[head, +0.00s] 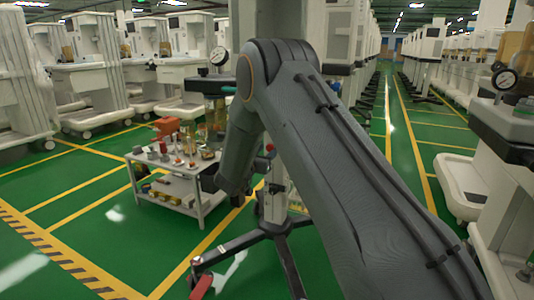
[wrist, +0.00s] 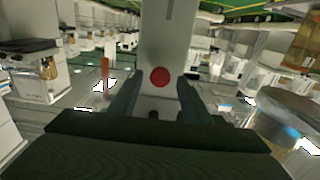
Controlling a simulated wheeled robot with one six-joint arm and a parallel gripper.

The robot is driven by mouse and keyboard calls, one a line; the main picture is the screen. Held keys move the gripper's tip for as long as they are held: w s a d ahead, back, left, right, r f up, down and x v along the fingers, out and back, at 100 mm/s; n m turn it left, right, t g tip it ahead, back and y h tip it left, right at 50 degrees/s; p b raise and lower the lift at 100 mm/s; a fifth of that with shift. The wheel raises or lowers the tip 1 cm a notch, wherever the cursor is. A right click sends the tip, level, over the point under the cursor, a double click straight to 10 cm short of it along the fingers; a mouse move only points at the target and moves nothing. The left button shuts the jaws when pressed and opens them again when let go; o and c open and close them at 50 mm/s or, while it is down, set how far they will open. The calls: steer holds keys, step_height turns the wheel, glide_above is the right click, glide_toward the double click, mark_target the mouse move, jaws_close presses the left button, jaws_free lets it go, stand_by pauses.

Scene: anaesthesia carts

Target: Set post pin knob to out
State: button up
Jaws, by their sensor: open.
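A round red knob (wrist: 160,77) sits on the front face of a pale upright post (wrist: 168,35) in the wrist view. My gripper (wrist: 159,97) is open, with one dark finger to each side of the knob in the picture. I cannot tell how far the fingertips are from the knob, and nothing is seen gripped. In the head view a small red knob (head: 270,147) shows beside my arm, above a wheeled stand (head: 275,205). My arm hides much of the post there, and the fingertips are not clear.
The stand's dark legs (head: 243,241) spread over the green floor. A white cart (head: 198,193) with bottles and tools stands to the left. Rows of anaesthesia machines line both sides, with a gauge (head: 506,79) near at right. An aisle runs back at right.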

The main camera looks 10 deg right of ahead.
steer(key=shift+c, duration=0.5)
jaws_close()
steer(key=shift+p+v, duration=1.1)
steer(key=shift+p, duration=0.05)
steer(key=shift+s+a, duration=0.1)
steer(key=shift+o, duration=0.5)
jaws_free()
steer(key=p+v, duration=0.2)
steer(key=v, duration=0.6)
